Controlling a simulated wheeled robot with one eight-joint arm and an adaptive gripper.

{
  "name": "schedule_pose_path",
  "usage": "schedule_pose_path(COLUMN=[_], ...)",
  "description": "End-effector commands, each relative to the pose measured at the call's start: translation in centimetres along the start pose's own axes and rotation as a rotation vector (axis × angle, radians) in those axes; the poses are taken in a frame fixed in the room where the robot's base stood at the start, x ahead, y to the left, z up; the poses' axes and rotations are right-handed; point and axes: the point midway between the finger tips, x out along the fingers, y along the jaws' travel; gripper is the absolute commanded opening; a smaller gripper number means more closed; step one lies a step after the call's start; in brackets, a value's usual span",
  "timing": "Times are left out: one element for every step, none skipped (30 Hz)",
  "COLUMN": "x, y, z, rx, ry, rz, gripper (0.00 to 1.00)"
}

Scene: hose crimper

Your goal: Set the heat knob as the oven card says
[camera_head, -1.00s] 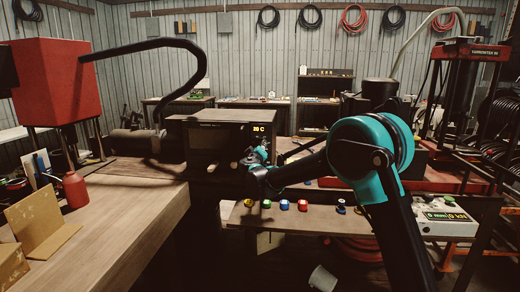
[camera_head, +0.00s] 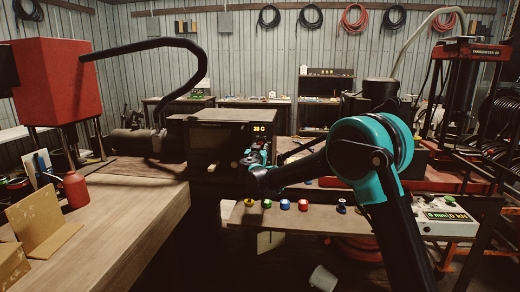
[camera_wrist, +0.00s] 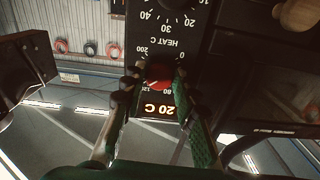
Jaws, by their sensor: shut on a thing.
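The black oven (camera_head: 213,141) stands at the back of the wooden bench, with a lit display (camera_head: 258,128) on its right side. In the wrist view, which shows the panel upside down, the display (camera_wrist: 160,109) reads 20 C. The heat knob (camera_wrist: 159,70) is red and dark, beside the HEAT C lettering and a scale with 0, 80, 120 and 200. My gripper (camera_wrist: 157,79) has a finger on each side of the knob and is shut on it. In the head view my gripper (camera_head: 254,159) is at the panel and hides the knob. I cannot make out an oven card.
A second dial scale (camera_wrist: 165,18) with 20, 30 and 40 shows beyond the heat knob. Several coloured spools (camera_head: 285,205) stand on a lower shelf. A red bottle (camera_head: 75,189) and cardboard (camera_head: 38,222) sit on the bench at left.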

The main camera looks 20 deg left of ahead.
Motion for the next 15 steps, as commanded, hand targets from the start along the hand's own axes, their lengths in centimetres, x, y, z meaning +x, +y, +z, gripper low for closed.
schedule_pose_path(x=[-0.07,-0.07,-0.07,-0.07,-0.07,-0.07,-0.07,-0.07,-0.07,-0.07,-0.07,-0.07,-0.07,-0.07,-0.07], y=[0.01,0.01,0.00,0.00,0.00,-0.01,-0.01,-0.01,-0.02,-0.02,-0.02,-0.02,-0.02,-0.02,-0.02], z=[0.13,0.13,0.13,0.12,0.12,0.12,0.12,0.12,0.12,0.12,0.12,0.12,0.12,0.11,0.11], rx=[0.021,0.032,0.045,0.052,0.060,0.069,0.074,0.078,0.082,0.085,0.087,0.089,0.090,0.091,0.091], ry=[-0.002,-0.002,-0.002,-0.002,-0.002,-0.002,-0.002,-0.002,-0.002,-0.002,-0.002,-0.002,-0.002,-0.002,-0.002], rz=[0.001,0.001,0.001,0.001,0.001,0.001,0.001,0.001,0.000,0.000,0.000,0.000,0.000,0.000,0.000], gripper=[0.00,0.00,0.00,0.00,0.00,0.00,0.00,0.00,0.00,0.00,0.00,0.00,0.00,0.00,0.00])
